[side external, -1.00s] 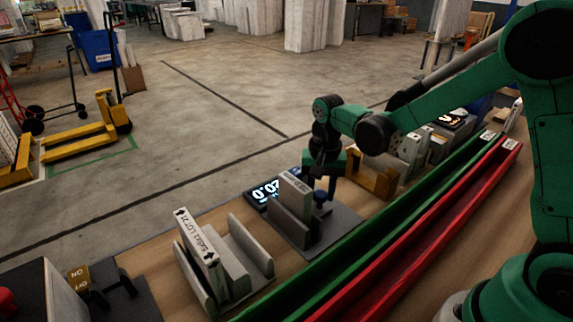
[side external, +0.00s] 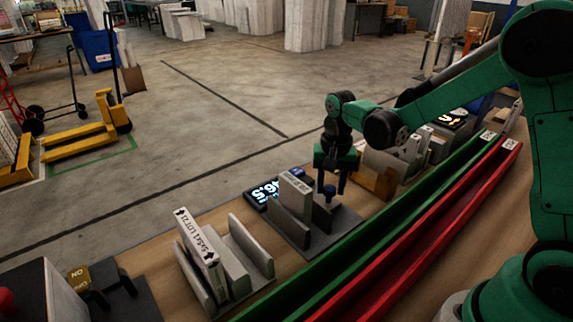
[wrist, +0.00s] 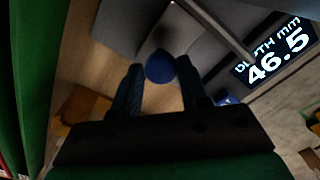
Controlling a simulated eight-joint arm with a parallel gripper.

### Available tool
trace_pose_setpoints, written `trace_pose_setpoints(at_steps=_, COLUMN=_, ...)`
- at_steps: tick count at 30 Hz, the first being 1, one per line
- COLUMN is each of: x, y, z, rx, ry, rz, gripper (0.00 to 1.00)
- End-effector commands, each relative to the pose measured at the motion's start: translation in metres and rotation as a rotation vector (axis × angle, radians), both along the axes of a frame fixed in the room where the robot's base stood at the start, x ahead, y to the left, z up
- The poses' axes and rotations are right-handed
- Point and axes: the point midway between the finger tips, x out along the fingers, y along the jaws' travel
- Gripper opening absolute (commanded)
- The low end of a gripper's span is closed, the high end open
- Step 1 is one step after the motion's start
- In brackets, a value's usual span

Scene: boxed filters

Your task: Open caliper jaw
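The caliper stands on a dark base plate (side external: 300,241) with upright grey plates. A pale boxed filter (side external: 294,193) stands upright between them. The jaw (side external: 322,212) is the grey plate to the right of the box, with a blue knob (side external: 329,190) on it. The knob also shows in the wrist view (wrist: 160,66). The caliper's display (side external: 264,194) reads 46.5 mm depth in the wrist view (wrist: 275,52). My gripper (side external: 331,186) is over the knob. Its fingers are open, one on each side, with a visible gap to the knob in the wrist view (wrist: 160,85).
A grey holder (side external: 250,258) with a labelled box (side external: 199,238) stands at the front left. A green channel (side external: 380,230) and a red channel (side external: 420,240) run along the right. An orange-brown block (side external: 375,184) and further fixtures stand behind my gripper.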

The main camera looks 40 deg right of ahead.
Motion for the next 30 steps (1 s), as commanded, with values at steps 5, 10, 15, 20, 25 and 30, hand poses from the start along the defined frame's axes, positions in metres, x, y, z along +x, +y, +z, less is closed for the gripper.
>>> trace_pose_setpoints(at_steps=5, x=0.000, y=-0.004, z=0.000, rx=-0.011, ry=0.001, rz=-0.007, gripper=0.67)
trace_pose_setpoints(at_steps=10, x=0.000, y=-0.003, z=0.000, rx=-0.008, ry=0.000, rz=-0.005, gripper=0.67)
trace_pose_setpoints(at_steps=15, x=0.000, y=-0.002, z=0.007, rx=-0.008, ry=0.001, rz=-0.005, gripper=0.67)
trace_pose_setpoints(at_steps=20, x=-0.001, y=-0.003, z=0.030, rx=-0.008, ry=0.000, rz=-0.005, gripper=0.67)
trace_pose_setpoints(at_steps=25, x=0.000, y=-0.003, z=0.049, rx=-0.009, ry=0.001, rz=-0.006, gripper=0.67)
trace_pose_setpoints(at_steps=30, x=0.000, y=-0.003, z=0.056, rx=-0.009, ry=0.001, rz=-0.006, gripper=0.67)
